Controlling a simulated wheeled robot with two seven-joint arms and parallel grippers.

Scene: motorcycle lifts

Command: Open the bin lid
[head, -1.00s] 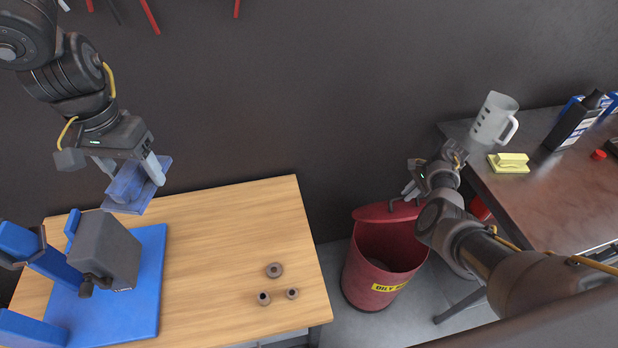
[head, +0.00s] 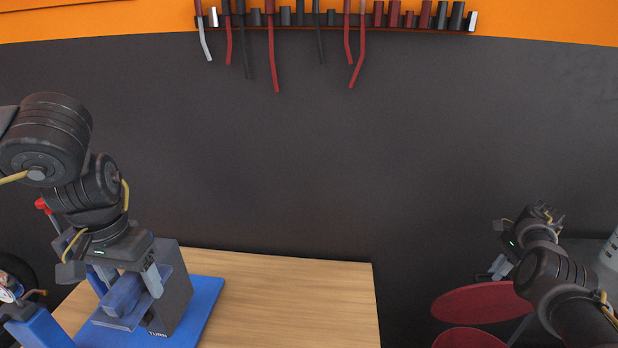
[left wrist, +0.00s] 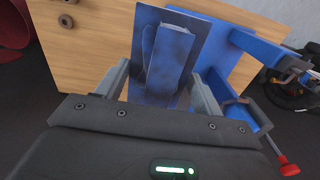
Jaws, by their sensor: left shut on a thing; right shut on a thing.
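The round red bin lid (head: 485,302) is at the lower right of the head view. My right gripper (head: 498,270) is shut on the lid at its far upper edge. Just below the lid, the red bin (head: 466,338) shows only its top, cut by the frame's bottom edge. A gap shows between them at the right. My left gripper (head: 128,284) is shut on a blue block with a flat plate (head: 120,298). The blue block also shows in the left wrist view (left wrist: 170,58), between the fingers, above the table.
The wooden table (head: 290,300) has a clear right half. A grey block (head: 176,292) stands on a blue base (head: 207,300) behind my left gripper. A grey bench is at the far right.

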